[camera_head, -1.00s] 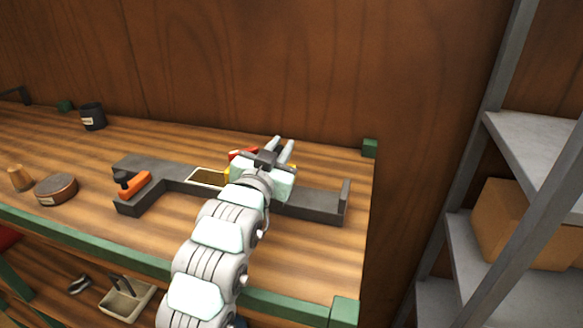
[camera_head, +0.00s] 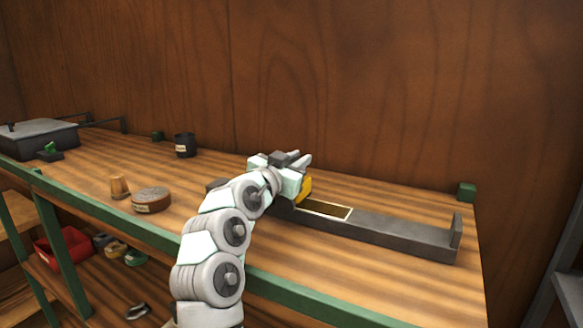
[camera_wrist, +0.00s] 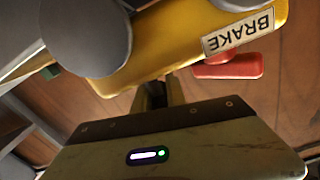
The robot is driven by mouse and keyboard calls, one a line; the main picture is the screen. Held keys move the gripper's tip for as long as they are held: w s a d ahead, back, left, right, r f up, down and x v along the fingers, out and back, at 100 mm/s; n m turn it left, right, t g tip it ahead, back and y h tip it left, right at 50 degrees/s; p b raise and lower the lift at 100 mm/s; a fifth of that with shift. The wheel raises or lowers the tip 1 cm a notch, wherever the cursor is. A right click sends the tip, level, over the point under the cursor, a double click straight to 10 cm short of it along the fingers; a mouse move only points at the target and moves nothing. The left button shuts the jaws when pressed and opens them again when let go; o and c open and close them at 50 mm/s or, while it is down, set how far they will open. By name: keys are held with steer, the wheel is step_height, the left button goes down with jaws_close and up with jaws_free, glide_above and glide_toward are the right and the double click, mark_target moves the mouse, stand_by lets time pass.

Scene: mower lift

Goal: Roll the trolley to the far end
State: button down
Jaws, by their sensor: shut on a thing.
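The yellow trolley (camera_head: 305,188) is on the dark grey track (camera_head: 400,231), mostly hidden behind my gripper in the head view. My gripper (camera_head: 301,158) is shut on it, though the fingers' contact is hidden. In the wrist view the yellow body (camera_wrist: 180,45) fills the top, with a white BRAKE label (camera_wrist: 238,32) upside down and a red lever (camera_wrist: 228,67) beside it. The trolley stands just left of a pale-framed recess (camera_head: 325,210) in the track. My arm hides the track's left part.
An upright end stop (camera_head: 456,232) closes the track's right end. On the bench left of my arm are a round brown tin (camera_head: 151,200), a wooden peg (camera_head: 120,187) and a dark cup (camera_head: 185,145). A grey box (camera_head: 40,137) stands farther left.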

steer(key=shift+f, duration=0.1)
steer(key=c, duration=1.4)
jaws_free()
steer(key=shift+o, duration=0.2)
steer(key=b+v, duration=0.1)
steer(key=v, duration=0.6)
steer(key=shift+s, duration=0.2)
